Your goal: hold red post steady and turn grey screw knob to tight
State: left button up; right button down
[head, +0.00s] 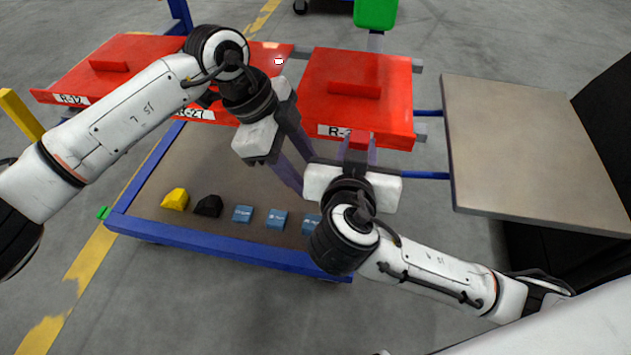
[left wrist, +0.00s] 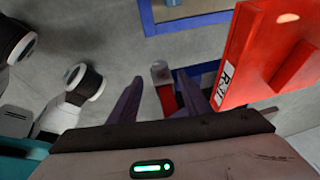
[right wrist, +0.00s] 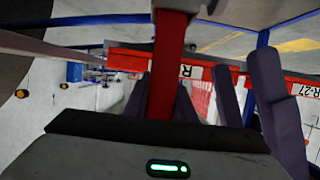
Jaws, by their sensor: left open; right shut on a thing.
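The red post (right wrist: 168,70) stands between the fingers of my right gripper (right wrist: 160,100), which is shut on it; in the head view only a small red part of it (head: 359,139) shows. My left gripper (head: 301,164) is open and empty, left of the right gripper. In the left wrist view, a light grey block (left wrist: 160,73), which looks like the screw knob, sits at the end of a red piece, beyond and between the open left fingers (left wrist: 161,103). I cannot make out the knob in the head view, nor how tight it is.
Red panels labelled R-12 (head: 98,84) and R-27 lie at the left, with another (head: 385,105) behind the grippers. A blue-framed cart (head: 225,258) carries a yellow block (head: 175,199), a black block (head: 208,206) and several blue blocks. A grey tabletop (head: 535,150) stands right.

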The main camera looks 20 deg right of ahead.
pick_arm(q)
jog(key=shift+v, duration=2.25)
jog(key=w+a+f+g+h, duration=0.3)
jog(key=w, duration=0.1)
jog(key=x, duration=1.2)
jog(key=shift+s, duration=0.25)
jog(key=shift+a, duration=0.15)
jog(key=c, duration=1)
